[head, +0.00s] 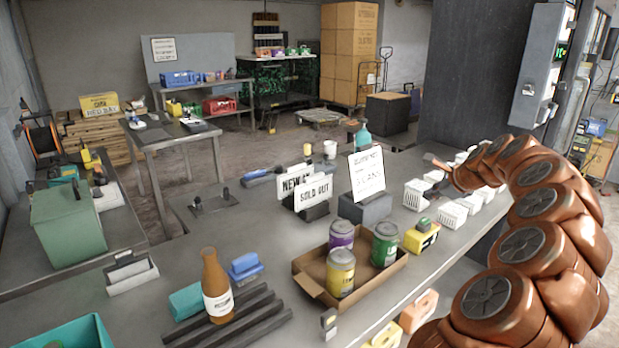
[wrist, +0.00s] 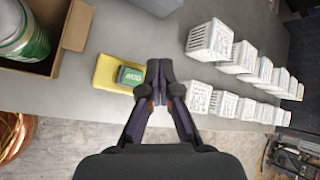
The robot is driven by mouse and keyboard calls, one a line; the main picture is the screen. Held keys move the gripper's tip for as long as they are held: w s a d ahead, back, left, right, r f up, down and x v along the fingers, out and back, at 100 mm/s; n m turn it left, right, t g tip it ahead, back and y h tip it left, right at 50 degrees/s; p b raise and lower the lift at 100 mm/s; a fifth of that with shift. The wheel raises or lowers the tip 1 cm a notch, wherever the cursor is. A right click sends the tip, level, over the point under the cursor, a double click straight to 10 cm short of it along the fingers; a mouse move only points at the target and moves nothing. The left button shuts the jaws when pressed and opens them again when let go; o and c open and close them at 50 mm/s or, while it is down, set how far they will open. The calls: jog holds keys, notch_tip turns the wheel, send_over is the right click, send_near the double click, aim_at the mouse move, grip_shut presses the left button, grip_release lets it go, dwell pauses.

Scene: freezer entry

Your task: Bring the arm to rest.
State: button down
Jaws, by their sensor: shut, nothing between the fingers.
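My gripper (wrist: 157,92) is shut and empty in the wrist view, its dark fingertips together. It hangs over the grey counter (wrist: 165,25), beside a yellow block with a green piece on top (wrist: 108,75). I cannot tell whether the fingertips touch the green piece. My copper-coloured, segmented arm (head: 545,215) arches down the right side of the head view. Its end reaches left over the counter near the white baskets, and the fingers are too small there to make out.
White baskets (wrist: 208,42) stand in two rows to the right of my gripper. An open cardboard tray (head: 392,278) holds several cans. A sign stand (head: 365,208), a brown bottle (head: 215,280) and dark bars (head: 245,318) crowd the counter. The floor beyond has free room.

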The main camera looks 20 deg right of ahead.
jog(key=a+r+n+g+y, duration=0.15)
jog(key=a+n, duration=0.45)
jog(key=a, duration=0.8)
jog(key=a+r+n+g+y, duration=0.15)
jog(key=a+n, duration=0.35)
jog(key=a, duration=0.8)
jog(key=s+a+n+g+y, duration=0.1)
jog(key=s+a+n, duration=0.4)
jog(key=a, duration=0.4)
jog(key=s+a+f+n+g+h, duration=0.1)
jog(key=s+a+f+n+g, duration=0.2)
jog(key=s, duration=0.5)
jog(key=s+a+f+n+g, duration=0.1)
jog(key=s+a+f+n, duration=0.15)
jog(key=s+a, duration=0.35)
jog(key=s+f+n+g+h, duration=0.1)
jog(key=s+f+n, duration=0.2)
jog(key=s, duration=0.6)
jog(key=s+d+f+n+g+h, duration=0.1)
jog(key=s+f+n+g, duration=0.1)
jog(key=s, duration=0.8)
jog(key=shift+f+n+h, duration=0.3)
jog(key=shift+f+n, duration=0.15)
jog(key=shift+f, duration=0.05)
jog(key=shift+s, duration=0.1)
